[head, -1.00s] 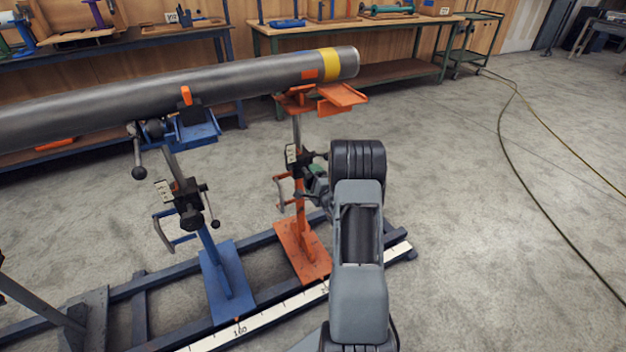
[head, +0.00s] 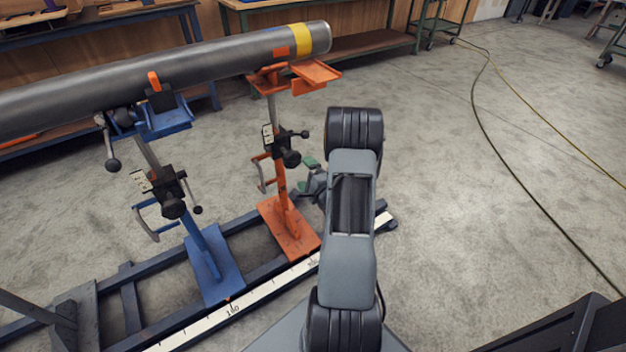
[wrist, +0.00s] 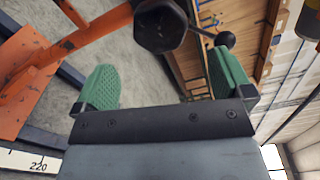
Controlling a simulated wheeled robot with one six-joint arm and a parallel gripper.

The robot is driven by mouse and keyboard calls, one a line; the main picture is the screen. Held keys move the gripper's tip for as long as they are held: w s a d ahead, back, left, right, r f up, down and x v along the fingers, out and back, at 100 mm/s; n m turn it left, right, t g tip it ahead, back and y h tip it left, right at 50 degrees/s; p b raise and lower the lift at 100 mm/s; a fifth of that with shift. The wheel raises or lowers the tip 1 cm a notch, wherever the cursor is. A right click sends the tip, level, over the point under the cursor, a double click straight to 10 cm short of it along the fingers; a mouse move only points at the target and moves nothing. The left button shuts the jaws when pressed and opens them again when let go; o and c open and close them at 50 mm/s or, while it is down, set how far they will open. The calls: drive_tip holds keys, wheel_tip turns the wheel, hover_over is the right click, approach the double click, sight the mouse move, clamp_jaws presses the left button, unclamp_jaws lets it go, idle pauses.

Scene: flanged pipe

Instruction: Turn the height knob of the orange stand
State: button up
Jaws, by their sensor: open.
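The orange stand (head: 281,205) holds up the far end of a grey pipe (head: 200,64). Its black height knob (head: 291,158) sits on the clamp block of the post, facing me. In the wrist view the knob (wrist: 161,26) is large, at the top, ahead of the fingertips and between their lines. A thin lever with a black ball (wrist: 225,40) is to its right. My gripper (head: 305,174) is open and empty, just below and right of the knob in the head view. In the wrist view the green pads of my gripper (wrist: 162,80) stand wide apart, not touching the knob.
A blue stand (head: 205,250) with its own knob and levers is on the left. Both stands are on a dark rail frame with a white scale (head: 250,300). Workbenches line the back.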

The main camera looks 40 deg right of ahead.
drive_tip(key=shift+s+a, duration=0.15)
drive_tip(key=shift+s, duration=0.95)
drive_tip(key=shift+s+a, duration=0.15)
drive_tip(key=shift+s, duration=0.9)
